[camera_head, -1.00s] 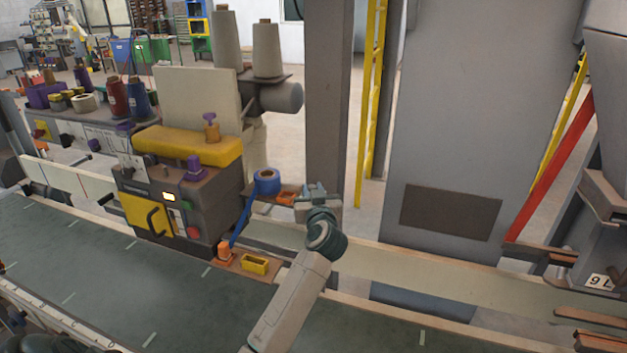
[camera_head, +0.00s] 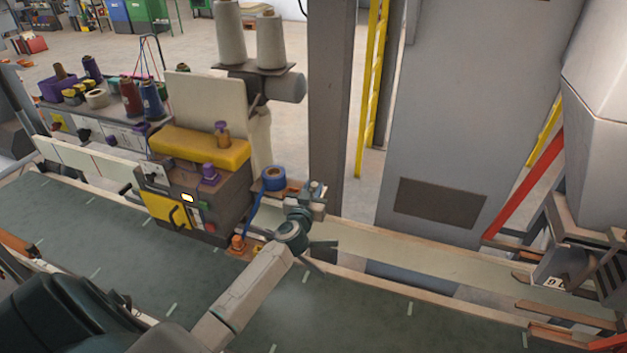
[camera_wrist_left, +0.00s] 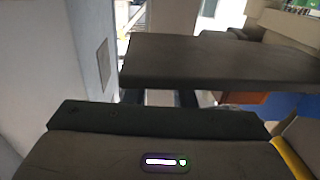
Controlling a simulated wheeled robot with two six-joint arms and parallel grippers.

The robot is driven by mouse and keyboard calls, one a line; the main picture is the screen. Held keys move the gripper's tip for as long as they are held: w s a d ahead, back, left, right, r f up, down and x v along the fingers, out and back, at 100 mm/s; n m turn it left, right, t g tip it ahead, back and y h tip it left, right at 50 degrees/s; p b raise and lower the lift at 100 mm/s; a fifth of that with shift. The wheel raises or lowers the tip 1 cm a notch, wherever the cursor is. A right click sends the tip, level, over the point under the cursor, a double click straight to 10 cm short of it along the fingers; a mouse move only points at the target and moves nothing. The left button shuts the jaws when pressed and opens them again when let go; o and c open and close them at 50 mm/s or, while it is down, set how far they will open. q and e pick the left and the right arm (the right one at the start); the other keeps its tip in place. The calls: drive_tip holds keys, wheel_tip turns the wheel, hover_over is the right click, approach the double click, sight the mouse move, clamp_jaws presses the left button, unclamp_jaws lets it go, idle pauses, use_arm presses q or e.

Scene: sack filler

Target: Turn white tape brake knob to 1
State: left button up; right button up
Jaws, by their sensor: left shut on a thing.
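My left gripper (camera_head: 314,192) is just right of the blue tape roll (camera_head: 273,179) on its bracket beside the sewing machine. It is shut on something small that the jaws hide. In the left wrist view its dark jaw parts (camera_wrist_left: 220,62) fill much of the picture, and the held thing cannot be made out. I cannot pick out a knob marked for white tape or read any setting. My right gripper is not in view.
The yellow-topped machine (camera_head: 200,147) with a purple knob (camera_head: 210,173) stands left of the gripper. An orange part (camera_head: 238,242) sits low beside it. The green belt (camera_head: 340,315) runs below my arm. A grey post (camera_head: 336,100) stands behind the gripper.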

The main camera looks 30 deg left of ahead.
use_arm(q)
drive_tip(key=shift+a+m+t+h+p, duration=0.1)
drive_tip(key=shift+m+t+h+p, duration=0.25)
drive_tip(key=shift+m+h, duration=0.4)
clamp_jaws()
drive_tip(key=shift+h, duration=0.45)
drive_tip(key=o, duration=1)
unclamp_jaws()
drive_tip(key=shift+f, duration=0.1)
